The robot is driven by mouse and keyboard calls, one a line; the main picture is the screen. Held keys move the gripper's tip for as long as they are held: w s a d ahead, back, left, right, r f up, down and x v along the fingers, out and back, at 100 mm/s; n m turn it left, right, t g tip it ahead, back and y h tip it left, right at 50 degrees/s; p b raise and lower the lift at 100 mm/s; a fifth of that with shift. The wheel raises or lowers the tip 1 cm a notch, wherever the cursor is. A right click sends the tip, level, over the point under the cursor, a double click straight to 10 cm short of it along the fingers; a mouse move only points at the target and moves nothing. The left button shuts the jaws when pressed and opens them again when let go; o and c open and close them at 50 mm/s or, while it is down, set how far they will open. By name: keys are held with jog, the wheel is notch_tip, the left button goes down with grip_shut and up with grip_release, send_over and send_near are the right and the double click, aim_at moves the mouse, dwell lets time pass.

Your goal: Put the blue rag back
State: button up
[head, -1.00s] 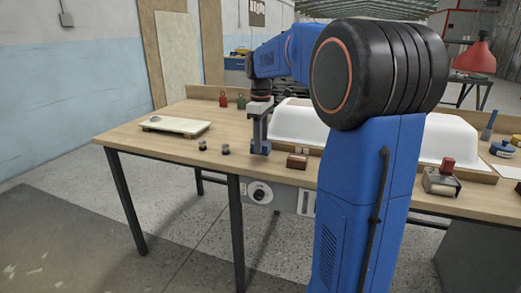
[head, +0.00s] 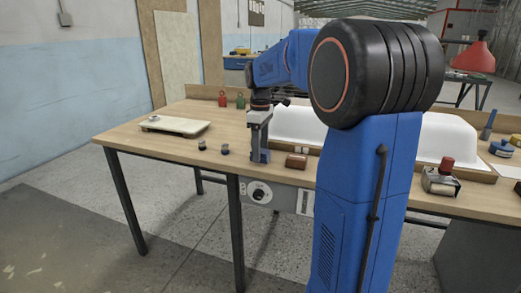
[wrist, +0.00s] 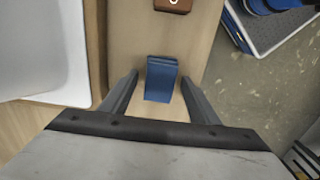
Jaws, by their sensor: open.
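The blue rag (wrist: 161,80) is a small folded blue piece on the wooden bench top in the wrist view. My gripper (wrist: 159,83) is open, with one finger on each side of the rag and a gap visible on both sides. In the head view my gripper (head: 259,157) points down at the front edge of the bench, left of a brown block (head: 297,160). There its fingers largely hide the rag. The rag's proper place cannot be told from these frames.
A white tub shell (wrist: 40,50) lies left of the gripper in the wrist view. The bench (head: 125,138) also holds a pale board (head: 176,126), two small dark pieces, and red and green weights at the back. The bench's front edge is close by.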

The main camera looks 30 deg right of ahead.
notch_tip(320, 180, up, 12)
jog(key=shift+r, duration=0.15)
dwell(0.4)
jog(key=s+a+f+m+t, duration=0.1)
jog(key=s+a+f, duration=0.4)
jog(key=s, duration=0.5)
jog(key=s+a+f+m+t, duration=0.2)
jog(key=s+a+f+m, duration=0.2)
jog(key=s+f, duration=0.4)
jog(key=s+a+f+m+t, duration=0.1)
jog(key=s+a+f, duration=0.5)
jog(key=s, duration=0.6)
jog(key=shift+a+f+m+t, duration=0.4)
jog(key=shift+f+m, duration=0.4)
jog(key=shift+s, duration=0.1)
